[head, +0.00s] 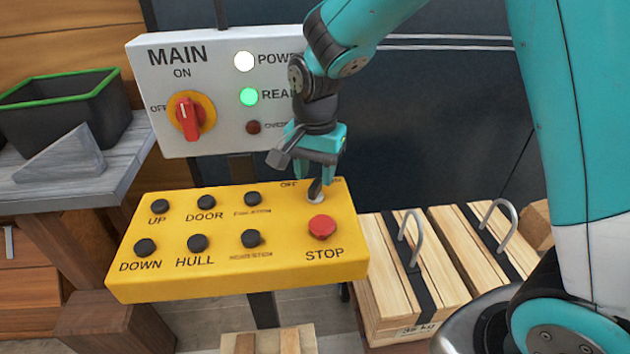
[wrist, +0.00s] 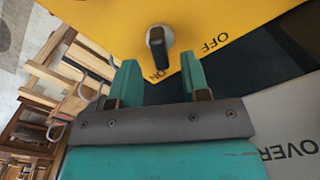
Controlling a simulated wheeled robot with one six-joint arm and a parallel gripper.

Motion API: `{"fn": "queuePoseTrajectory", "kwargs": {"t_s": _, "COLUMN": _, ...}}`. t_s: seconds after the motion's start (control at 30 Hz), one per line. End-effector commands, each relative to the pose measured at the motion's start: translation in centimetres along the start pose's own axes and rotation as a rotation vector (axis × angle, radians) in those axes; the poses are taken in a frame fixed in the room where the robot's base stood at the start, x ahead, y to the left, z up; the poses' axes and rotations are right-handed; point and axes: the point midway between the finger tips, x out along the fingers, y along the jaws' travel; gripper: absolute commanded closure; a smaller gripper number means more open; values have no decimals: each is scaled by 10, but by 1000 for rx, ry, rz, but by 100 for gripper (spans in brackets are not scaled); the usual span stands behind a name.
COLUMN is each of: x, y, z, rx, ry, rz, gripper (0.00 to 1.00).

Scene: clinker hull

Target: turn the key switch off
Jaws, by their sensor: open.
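The key switch (head: 316,195) is at the upper right of the yellow control box (head: 225,280), between the OFF and ON labels. It has a dark key grip on a pale round base. In the wrist view the key (wrist: 157,42) stands out between and just beyond my fingertips. My gripper (head: 317,170) is over the key; in the wrist view my gripper (wrist: 158,62) is open, with one finger on either side of the key and no clear contact. The ON label is partly hidden there.
The red STOP button (head: 322,227) sits just below the key switch, with several black buttons to the left. The MAIN panel (head: 215,140), with a red rotary switch (head: 190,115), is close behind my gripper. Wooden crates (head: 400,290) stand at the right.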

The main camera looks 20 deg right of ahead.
Motion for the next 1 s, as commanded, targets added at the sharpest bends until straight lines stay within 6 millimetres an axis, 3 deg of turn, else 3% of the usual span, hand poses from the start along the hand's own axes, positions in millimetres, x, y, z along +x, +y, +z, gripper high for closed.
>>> {"fn": "queuePoseTrajectory", "kwargs": {"t_s": 0.2, "x": 27, "y": 0, "z": 0, "rx": 0, "ry": -1, "rz": 1, "gripper": 57}}
{"fn": "queuePoseTrajectory", "kwargs": {"t_s": 0.57, "x": 33, "y": 0, "z": 0, "rx": 0, "ry": 0, "rz": -1, "gripper": 57}}
{"fn": "queuePoseTrajectory", "kwargs": {"t_s": 0.77, "x": 33, "y": 0, "z": 0, "rx": 0, "ry": 0, "rz": -1, "gripper": 99}}
{"fn": "queuePoseTrajectory", "kwargs": {"t_s": 1.0, "x": 33, "y": 0, "z": 0, "rx": -7, "ry": 0, "rz": 0, "gripper": 100}}
